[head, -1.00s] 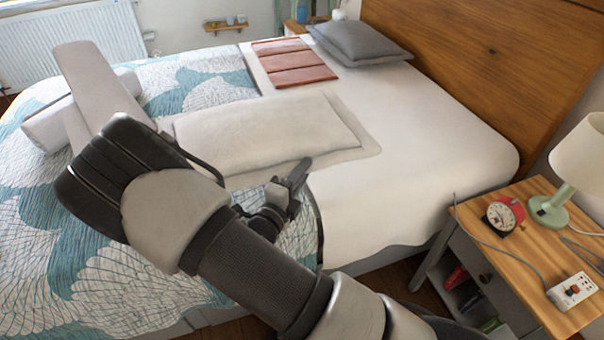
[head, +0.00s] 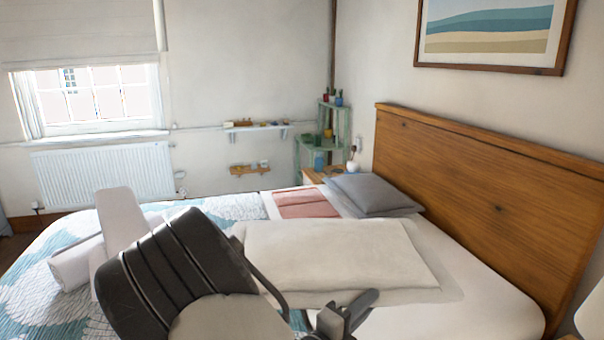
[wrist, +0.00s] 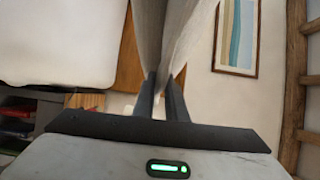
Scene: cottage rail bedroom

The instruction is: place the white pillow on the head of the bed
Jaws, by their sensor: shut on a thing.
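The white pillow (head: 335,252) shows in the head view over the near side of the bed (head: 470,300), with a flat pale border along its right and lower edges. My gripper (head: 348,312) is at its near edge. In the wrist view the two fingers (wrist: 163,92) are close together, shut on a thin edge of pale cloth, the pillow (wrist: 172,40), which extends away from them. Whether the pillow's underside touches the bed is unclear. The wooden headboard (head: 490,200) stands to the right, marking the bed's head.
A grey pillow (head: 370,192) lies at the far part of the bed's head, beside a folded red blanket (head: 303,203). White sheet between the pillow and headboard is clear.

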